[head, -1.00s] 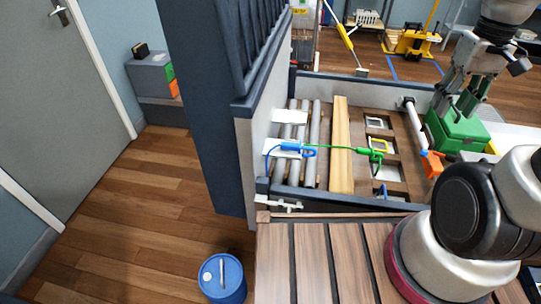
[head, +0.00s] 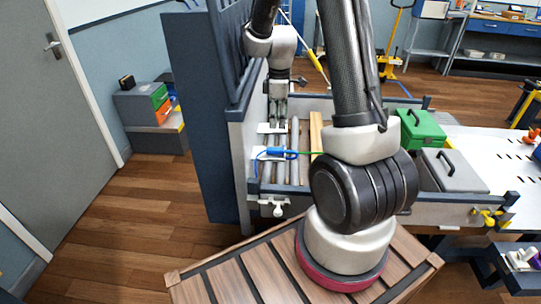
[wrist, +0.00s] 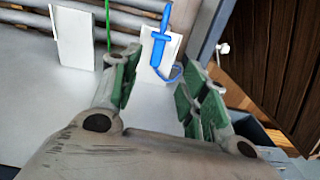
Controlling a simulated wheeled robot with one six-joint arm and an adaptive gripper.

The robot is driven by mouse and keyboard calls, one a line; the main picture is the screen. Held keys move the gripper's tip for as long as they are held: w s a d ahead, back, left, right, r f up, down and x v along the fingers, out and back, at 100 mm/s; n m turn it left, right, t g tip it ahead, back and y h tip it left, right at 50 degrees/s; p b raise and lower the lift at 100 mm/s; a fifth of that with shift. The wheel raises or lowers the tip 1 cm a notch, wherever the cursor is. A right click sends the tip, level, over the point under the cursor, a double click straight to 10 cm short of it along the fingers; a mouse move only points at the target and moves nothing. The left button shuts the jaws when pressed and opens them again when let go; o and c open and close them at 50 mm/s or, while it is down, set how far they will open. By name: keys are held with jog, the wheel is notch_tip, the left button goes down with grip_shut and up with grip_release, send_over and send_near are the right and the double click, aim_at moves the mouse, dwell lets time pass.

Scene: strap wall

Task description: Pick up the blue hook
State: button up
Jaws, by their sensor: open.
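My gripper (head: 278,118) points down above the tray, just behind the hook in the head view. It is open and empty; in the wrist view the hook shows beyond the gap between its green-padded fingers (wrist: 158,88), apart from them.
Grey pipes (head: 294,138) and a wooden plank (head: 316,130) lie in the tray. A green box (head: 422,130) and a grey lidded box (head: 455,170) stand to the right. The dark wall panel (head: 195,110) rises close on the left. My arm hides the tray's middle.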

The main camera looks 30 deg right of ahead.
aim_at(279, 149)
jog(key=shift+n, duration=0.3)
jog(key=f, duration=1.2)
jog(key=shift+d, duration=0.2)
jog(key=c, duration=0.9)
jog(key=shift+o, duration=0.2)
notch_tip(279, 149, up, 10)
